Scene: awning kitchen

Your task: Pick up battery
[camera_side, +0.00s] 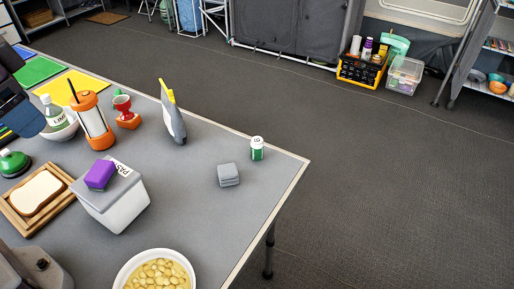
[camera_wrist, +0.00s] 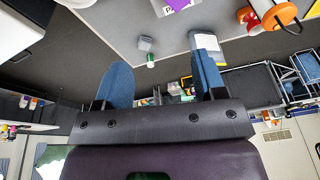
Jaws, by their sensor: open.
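A small upright green cylinder with a white top (camera_side: 257,149) stands near the right corner of the grey table; it is the likeliest battery, but its label is too small to read. It also shows in the wrist view (camera_wrist: 151,61), beside a grey block. My gripper (camera_wrist: 160,62) is open, with its two blue fingers apart and nothing held. The cylinder appears between the fingers in the wrist view but well beyond them. In the side view, a blue finger of my gripper (camera_side: 24,118) shows at the left edge, far from the cylinder.
A grey block (camera_side: 228,174) lies left of the cylinder. A grey and yellow pouch-like item (camera_side: 172,118) stands behind. A white container (camera_side: 118,208) bears a purple sponge (camera_side: 100,174). An orange-lidded jar (camera_side: 93,121) and a bowl (camera_side: 125,276) stand nearby. The table edge is close.

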